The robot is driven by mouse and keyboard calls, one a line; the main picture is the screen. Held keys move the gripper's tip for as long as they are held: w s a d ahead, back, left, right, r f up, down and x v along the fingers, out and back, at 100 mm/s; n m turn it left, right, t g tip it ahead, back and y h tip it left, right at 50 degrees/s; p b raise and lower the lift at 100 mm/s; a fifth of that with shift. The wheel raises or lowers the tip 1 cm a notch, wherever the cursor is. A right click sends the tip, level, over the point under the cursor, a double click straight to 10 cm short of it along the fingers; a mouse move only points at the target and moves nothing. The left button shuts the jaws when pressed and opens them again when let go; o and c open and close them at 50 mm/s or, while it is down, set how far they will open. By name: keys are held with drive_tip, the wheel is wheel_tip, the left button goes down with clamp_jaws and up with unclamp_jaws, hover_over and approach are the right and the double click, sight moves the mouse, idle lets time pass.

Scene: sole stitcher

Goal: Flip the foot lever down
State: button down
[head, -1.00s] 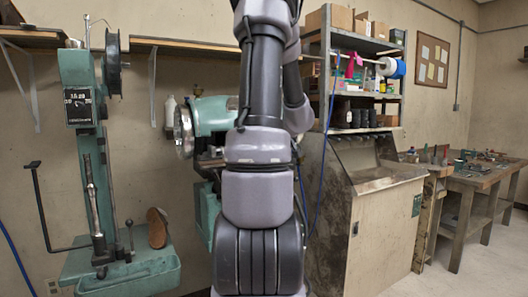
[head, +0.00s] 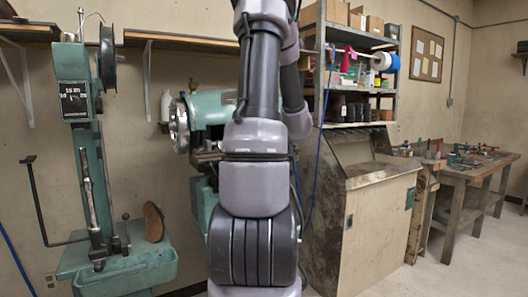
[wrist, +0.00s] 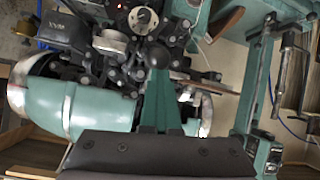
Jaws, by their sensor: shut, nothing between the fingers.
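The green sole stitcher (head: 78,130) stands at the left in the head view, with a dial on its head and a tray-like base. A black cranked bar with a flat pad (head: 28,160) rises at its left side. A short upright lever with a dark knob (head: 126,218) stands by its column. I cannot tell for sure which is the foot lever. The end of my arm is out of the head view. In the wrist view, my gripper (wrist: 156,152) shows as a dark bar at the bottom edge, shut and empty. Green machinery lies beyond it; I see no clear contact.
A green machine with a round metal wheel (head: 178,127) stands behind my arm. A wooden cabinet (head: 375,225), a loaded shelf (head: 360,40) and a workbench (head: 475,178) are to the right. A brown shoe sole (head: 153,222) stands by the stitcher's base.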

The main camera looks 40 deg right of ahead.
drive_tip(key=v, duration=1)
drive_tip(key=shift+s+r, duration=0.2)
drive_tip(key=shift+s, duration=0.15)
drive_tip(key=w+a+r+g+y, duration=0.1)
drive_tip(key=w+a+r+y, duration=0.15)
drive_tip(key=a, duration=0.85)
drive_tip(key=w+a+r+g+y, duration=0.1)
drive_tip(key=w+a+y, duration=0.2)
drive_tip(key=a, duration=0.8)
drive_tip(key=s+a+m+g, duration=0.1)
drive_tip(key=s+a, duration=0.3)
drive_tip(key=a, duration=0.5)
drive_tip(key=s+a+r+m+g+h, duration=0.1)
drive_tip(key=s+a+m, duration=0.1)
drive_tip(key=s+a, duration=0.3)
drive_tip(key=a, duration=0.4)
drive_tip(key=shift+m, duration=0.4)
